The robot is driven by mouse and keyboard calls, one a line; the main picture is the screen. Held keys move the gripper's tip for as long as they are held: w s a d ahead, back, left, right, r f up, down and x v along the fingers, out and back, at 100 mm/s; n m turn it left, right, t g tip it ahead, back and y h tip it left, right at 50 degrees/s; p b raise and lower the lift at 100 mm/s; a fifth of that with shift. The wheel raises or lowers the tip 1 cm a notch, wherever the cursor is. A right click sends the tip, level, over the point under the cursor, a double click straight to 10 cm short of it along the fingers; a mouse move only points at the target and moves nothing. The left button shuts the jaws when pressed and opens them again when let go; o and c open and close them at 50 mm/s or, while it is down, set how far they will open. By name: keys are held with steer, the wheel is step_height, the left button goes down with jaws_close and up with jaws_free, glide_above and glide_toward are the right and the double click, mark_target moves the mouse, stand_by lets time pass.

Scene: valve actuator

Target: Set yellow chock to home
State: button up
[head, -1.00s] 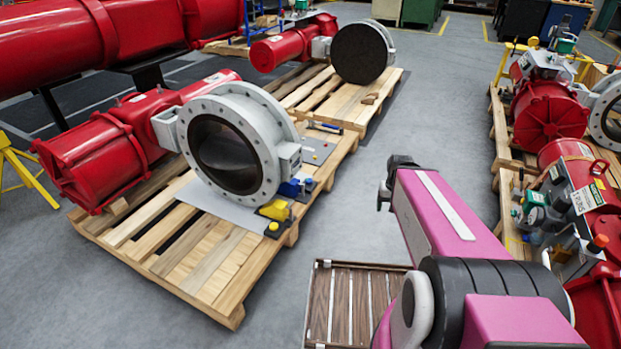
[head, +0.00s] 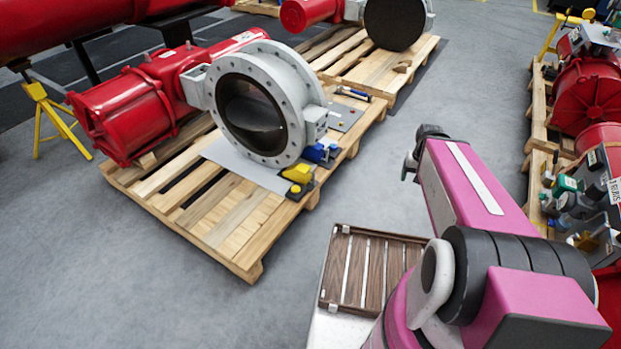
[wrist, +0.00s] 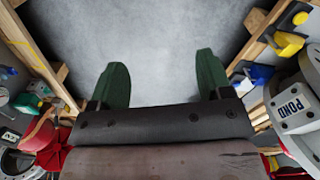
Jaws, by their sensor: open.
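The yellow chock (head: 298,174) sits on the right edge of the near pallet, at the foot of the big grey valve (head: 262,104). It also shows at the upper right of the wrist view (wrist: 286,44). A blue chock (head: 318,153) lies just behind it, and a dark plate with a yellow button (head: 295,189) is in front of it. My gripper is at the end of the pink arm, to the right of the chock and apart from it. In the wrist view my gripper (wrist: 162,82) has two green fingers spread wide, with only grey floor between them.
The wooden pallet (head: 200,228) carries the valve and its red actuator (head: 125,122). A slatted wooden tray (head: 365,270) is at the bottom centre by my base. More red actuators stand on a pallet at the right. Grey floor between the pallets is clear.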

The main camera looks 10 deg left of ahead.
stand_by(0.4)
steer(key=shift+w+a+f, duration=0.1)
steer(key=shift+w+f, duration=0.05)
steer(key=c, duration=0.6)
steer(key=n+t+y, duration=0.2)
steer(key=n+y, duration=1.5)
steer(key=y, duration=0.1)
glide_above(314, 185)
steer(key=f, duration=3.4)
steer(key=shift+w+a+f, duration=0.15)
steer(key=shift+w+f, duration=0.05)
steer(key=shift+w, duration=0.15)
steer(key=shift+c, duration=0.4)
